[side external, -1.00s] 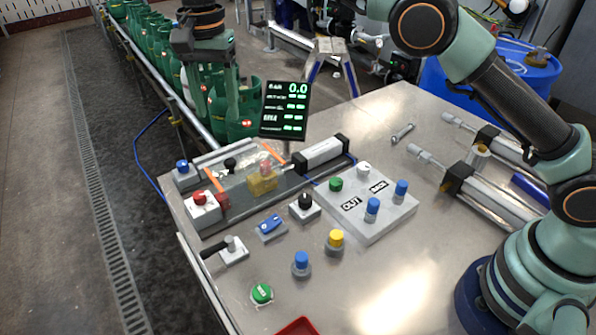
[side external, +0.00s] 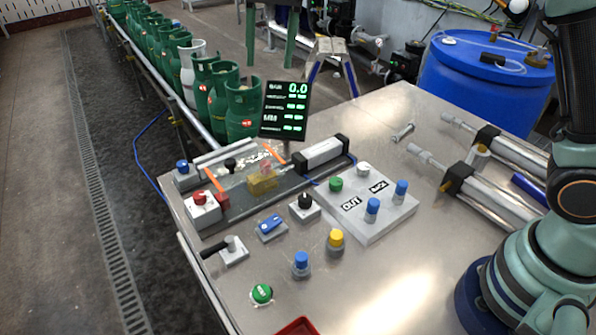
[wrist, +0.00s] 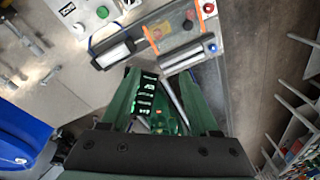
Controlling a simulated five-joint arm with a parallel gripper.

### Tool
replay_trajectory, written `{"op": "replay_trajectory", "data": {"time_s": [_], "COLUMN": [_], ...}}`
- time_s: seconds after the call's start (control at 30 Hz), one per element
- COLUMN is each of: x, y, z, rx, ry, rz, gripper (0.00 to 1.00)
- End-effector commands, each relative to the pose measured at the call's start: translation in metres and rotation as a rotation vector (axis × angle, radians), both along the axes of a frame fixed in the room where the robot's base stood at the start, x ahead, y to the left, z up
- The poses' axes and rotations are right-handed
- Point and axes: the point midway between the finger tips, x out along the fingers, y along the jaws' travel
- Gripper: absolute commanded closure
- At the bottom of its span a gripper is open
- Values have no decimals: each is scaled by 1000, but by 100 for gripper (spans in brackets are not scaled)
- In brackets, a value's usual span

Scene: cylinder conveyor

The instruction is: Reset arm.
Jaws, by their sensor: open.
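My arm (side external: 573,140) stands folded up nearly vertical at the right edge of the side external view, and its upper end runs out of the top of the picture. My gripper is outside that view. In the wrist view my gripper (wrist: 158,78) shows two green fingers spread apart, with nothing held between them. Through the gap the black display with green text (wrist: 147,92) shows beyond the fingers. The display (side external: 285,111) stands at the back of the steel table (side external: 400,285) in the side view.
Green gas cylinders (side external: 242,108), one white (side external: 189,70) among them, line the conveyor at upper left. A control panel (side external: 375,228) with buttons and knobs sits mid-table. A blue barrel (side external: 470,85) stands behind the table. The air above the panel is clear.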

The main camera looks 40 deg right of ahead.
Motion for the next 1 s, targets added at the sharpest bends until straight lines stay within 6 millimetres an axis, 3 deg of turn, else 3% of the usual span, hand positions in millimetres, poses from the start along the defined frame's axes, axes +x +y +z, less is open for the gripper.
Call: {"op": "replay_trajectory", "data": {"time_s": [0.13, 0.37, 0.7, 1.0], "x": [-27, -76, -154, -187], "y": [-38, -87, -141, -159], "z": [15, 16, -20, -52], "rx": [-8, -47, -149, -216], "ry": [-67, -163, -295, -347], "rz": [83, 218, 406, 496], "gripper": [38, 38, 38, 38]}}
